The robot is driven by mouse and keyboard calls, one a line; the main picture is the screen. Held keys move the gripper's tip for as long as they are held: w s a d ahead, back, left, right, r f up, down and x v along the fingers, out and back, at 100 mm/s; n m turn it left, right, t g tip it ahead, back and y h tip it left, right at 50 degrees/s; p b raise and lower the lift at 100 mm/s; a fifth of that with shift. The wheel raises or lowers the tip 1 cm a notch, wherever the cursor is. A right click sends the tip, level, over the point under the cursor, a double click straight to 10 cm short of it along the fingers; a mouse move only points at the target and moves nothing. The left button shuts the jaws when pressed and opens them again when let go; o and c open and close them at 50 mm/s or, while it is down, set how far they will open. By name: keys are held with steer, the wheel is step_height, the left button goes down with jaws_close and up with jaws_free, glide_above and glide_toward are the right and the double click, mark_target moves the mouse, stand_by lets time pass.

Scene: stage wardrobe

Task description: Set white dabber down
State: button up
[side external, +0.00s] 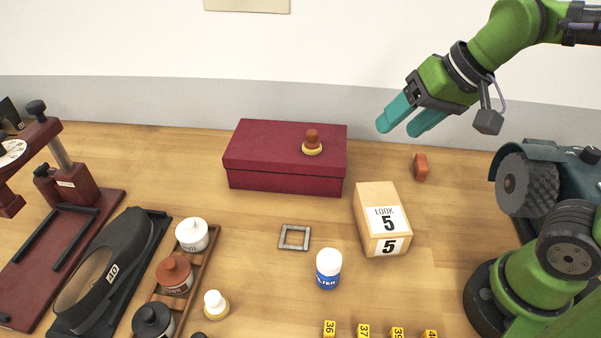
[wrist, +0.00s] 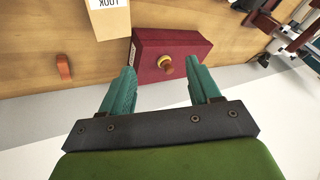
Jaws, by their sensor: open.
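The white dabber (side external: 214,302), a white knob on a yellow pad, stands upright on the table at the lower left centre of the side view, beside the rack of jars. It does not show in the wrist view. A brown dabber (side external: 312,141) with a yellow pad stands on the lid of the dark red box (side external: 284,178); it also shows in the wrist view (wrist: 166,66). My gripper (side external: 399,129) is open and empty, raised to the right of the box and well away from the white dabber.
A rack holds white (side external: 191,234), brown (side external: 174,273) and black (side external: 153,321) jars. A grey square frame (side external: 294,237) lies on bare table. Nearby are a blue-and-white bottle (side external: 328,268), a "LOOK 5" box (side external: 382,220), an orange-brown block (side external: 420,167) and several yellow number tags (side external: 363,330).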

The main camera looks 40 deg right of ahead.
steer(key=shift+t, duration=0.7)
steer(key=s+d, duration=0.1)
steer(key=s+d+f, duration=0.2)
steer(key=shift+s+d, duration=0.3)
steer(key=shift+s, duration=0.05)
